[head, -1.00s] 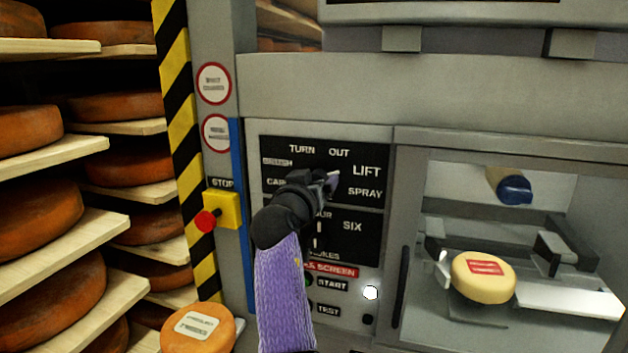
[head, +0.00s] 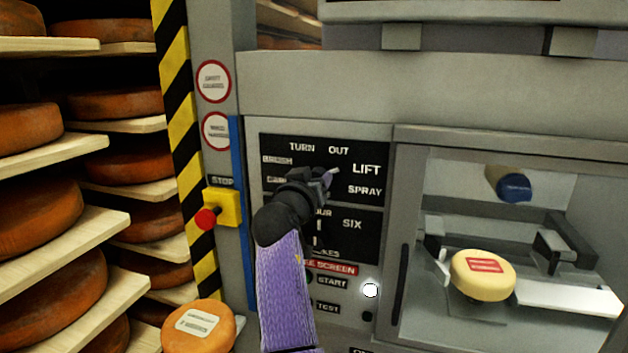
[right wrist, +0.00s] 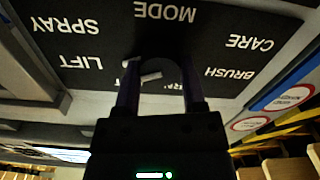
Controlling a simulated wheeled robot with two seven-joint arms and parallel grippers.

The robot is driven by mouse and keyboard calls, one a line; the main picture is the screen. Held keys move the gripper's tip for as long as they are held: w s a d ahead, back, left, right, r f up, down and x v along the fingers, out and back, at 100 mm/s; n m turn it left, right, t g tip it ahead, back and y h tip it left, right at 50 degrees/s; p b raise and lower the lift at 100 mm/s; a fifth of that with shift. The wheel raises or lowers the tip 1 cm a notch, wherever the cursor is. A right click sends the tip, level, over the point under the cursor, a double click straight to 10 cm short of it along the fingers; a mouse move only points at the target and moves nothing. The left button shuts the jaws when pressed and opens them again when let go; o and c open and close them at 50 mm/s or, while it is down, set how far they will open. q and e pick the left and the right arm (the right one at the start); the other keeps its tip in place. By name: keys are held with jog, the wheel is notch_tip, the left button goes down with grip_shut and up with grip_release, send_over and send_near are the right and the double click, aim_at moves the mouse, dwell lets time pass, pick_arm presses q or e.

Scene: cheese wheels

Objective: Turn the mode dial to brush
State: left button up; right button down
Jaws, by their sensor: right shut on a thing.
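The mode dial is on the black label panel (head: 275,145), mostly hidden behind my right gripper (head: 326,178) in the head view. Its white pointer (head: 334,171) shows at the upper right, towards the gap between OUT and LIFT. In the right wrist view, which is upside down, the dark round dial (right wrist: 160,68) sits between the two fingers of my right gripper, which is shut on it. The pointer (right wrist: 150,77) leans to the LIFT side. The BRUSH label (head: 277,160) is at the panel's left, above the partly covered CARE label. My left gripper is not in view.
A second label panel with SIX (head: 352,224) lies below, partly covered by my arm. A yellow stop box with a red button (head: 206,219) is to the left. A cheese wheel (head: 483,275) sits in the bay at right. Shelves of cheese fill the left.

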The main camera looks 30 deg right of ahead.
jog(key=shift+f+n+p, duration=0.15)
jog(key=shift+n+p, duration=3.95)
jog(key=shift+n, duration=2.45)
jog(key=shift+f+n+p, duration=0.1)
jog(key=shift+n+p, duration=3.95)
jog(key=shift+n, duration=2.5)
jog(key=shift+c, duration=0.9)
grip_release()
jog(key=v, duration=1)
jog(key=shift+p, duration=0.35)
